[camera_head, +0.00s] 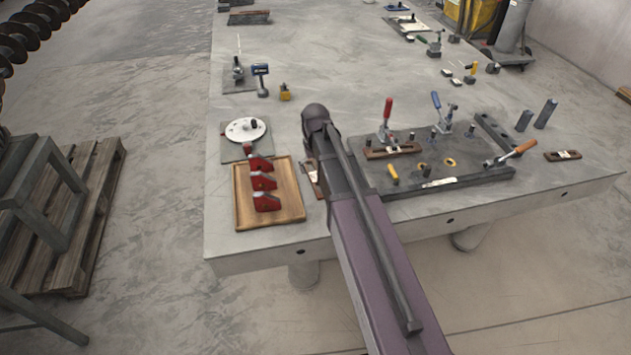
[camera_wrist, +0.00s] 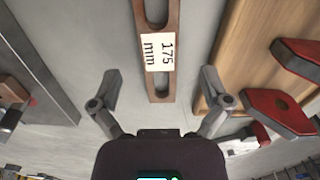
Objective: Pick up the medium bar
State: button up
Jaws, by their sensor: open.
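A brown slotted bar (camera_wrist: 158,52) with a white label reading "175 mm" lies flat on the table in the wrist view. In the head view this bar (camera_head: 311,178) shows only in part, beside the wooden tray, with my arm covering the rest. My gripper (camera_wrist: 160,75) is open, with one finger on each side of the bar's near end and nothing held. The head view hides my gripper behind my arm. Another brown bar (camera_head: 392,150) lies on the dark fixture plate, and a shorter one (camera_head: 562,155) lies at the table's right. Their labels are unreadable.
A wooden tray (camera_head: 240,217) with red clamp-like pieces stands close left of the bar. The dark fixture plate (camera_head: 405,187) with toggle clamps and pins is close on the right. A white dial (camera_head: 243,130) sits behind the tray. The table's middle back is mostly clear.

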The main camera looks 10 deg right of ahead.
aim_at(315, 176)
jog(key=shift+f+b, duration=1.4)
jog(key=shift+f, duration=0.3)
grip_shut()
jog(key=shift+r, duration=0.2)
notch_tip(315, 176, up, 4)
jog(key=p, duration=0.4)
jog(key=shift+f, duration=0.1)
jog(key=s, duration=0.5)
jog(key=s+d, duration=0.1)
jog(key=s, duration=0.4)
jog(key=s+r+p, duration=0.1)
jog(key=s, duration=0.4)
jog(key=shift+s+d, duration=0.3)
jog(key=shift+s, duration=0.1)
